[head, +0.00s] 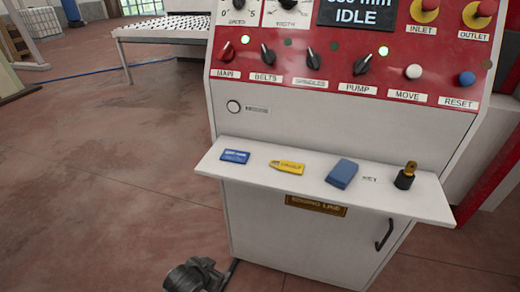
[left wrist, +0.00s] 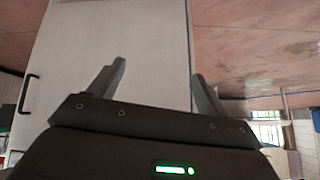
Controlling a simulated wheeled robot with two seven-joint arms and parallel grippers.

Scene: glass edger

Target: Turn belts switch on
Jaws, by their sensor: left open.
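The belts switch (head: 267,55) is a black knob above the BELTS label on the red panel (head: 440,80), in the head view. Its pointer tilts up and to the left, like the spindles knob (head: 311,57). The small lamp (head: 287,43) beside it looks dark green and dim. My left gripper (head: 215,274) is low at the bottom edge of the head view, below the shelf and well away from the switch. In the left wrist view its two fingers (left wrist: 158,70) are spread with nothing between them, facing the pale cabinet. My right gripper is not in view.
A shelf (head: 215,166) juts out below the panel. The pump knob (head: 362,64) tilts right beside a lit green lamp (head: 383,51). Floor at left is open.

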